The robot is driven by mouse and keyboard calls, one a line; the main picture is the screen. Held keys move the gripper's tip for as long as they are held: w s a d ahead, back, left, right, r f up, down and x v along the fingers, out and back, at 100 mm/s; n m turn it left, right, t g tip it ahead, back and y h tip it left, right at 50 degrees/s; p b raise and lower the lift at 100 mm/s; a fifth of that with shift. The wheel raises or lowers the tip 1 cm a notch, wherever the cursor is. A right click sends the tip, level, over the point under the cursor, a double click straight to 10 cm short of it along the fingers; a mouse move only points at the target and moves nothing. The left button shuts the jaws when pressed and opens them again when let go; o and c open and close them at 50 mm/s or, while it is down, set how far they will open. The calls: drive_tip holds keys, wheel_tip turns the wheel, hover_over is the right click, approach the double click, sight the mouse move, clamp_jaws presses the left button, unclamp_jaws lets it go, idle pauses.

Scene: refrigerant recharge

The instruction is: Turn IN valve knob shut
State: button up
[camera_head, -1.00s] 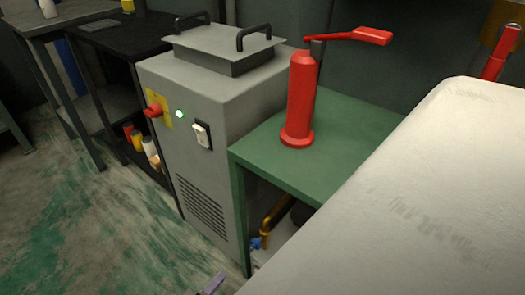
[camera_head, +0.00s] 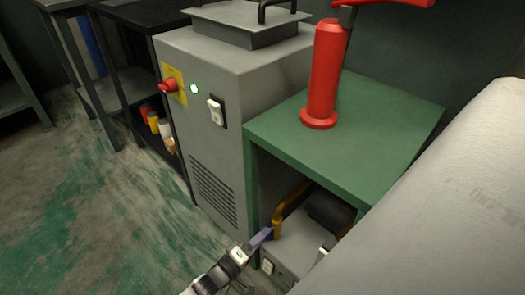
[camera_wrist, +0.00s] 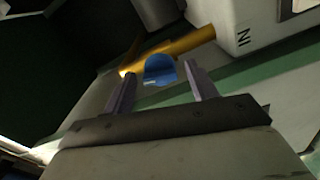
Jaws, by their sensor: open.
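The blue valve knob (camera_wrist: 160,69) shows in the wrist view, on a brass pipe (camera_wrist: 180,50). A pale housing (camera_wrist: 265,25) beside it carries the letters IN. My gripper (camera_wrist: 159,72) is open, with one finger to each side of the knob; I cannot tell whether either finger touches it. In the head view my gripper (camera_head: 262,237) is at the front of the green table's lower space, close to the brass pipe (camera_head: 285,207). The knob cannot be made out there behind the fingers.
The green table (camera_head: 350,130) stands over the pipe, with a red pump (camera_head: 323,80) on top. A grey machine (camera_head: 215,160) with a lit green lamp is to the left. A large pale surface (camera_head: 450,200) fills the right. The floor (camera_head: 90,220) at left is clear.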

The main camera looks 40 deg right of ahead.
drive_tip(key=shift+d, duration=0.65)
drive_tip(key=c, duration=1)
drive_tip(key=shift+o, duration=0.2)
drive_tip(key=shift+r+n+p, duration=0.25)
drive_tip(key=shift+n+p, duration=0.35)
drive_tip(key=shift+p, duration=0.25)
drive_tip(key=shift+f+n+p, duration=0.1)
drive_tip(key=shift+n+p, duration=0.45)
drive_tip(key=shift+n, duration=0.15)
drive_tip(key=shift+f+n, duration=0.15)
drive_tip(key=shift+n, duration=0.15)
drive_tip(key=shift+w, duration=0.1)
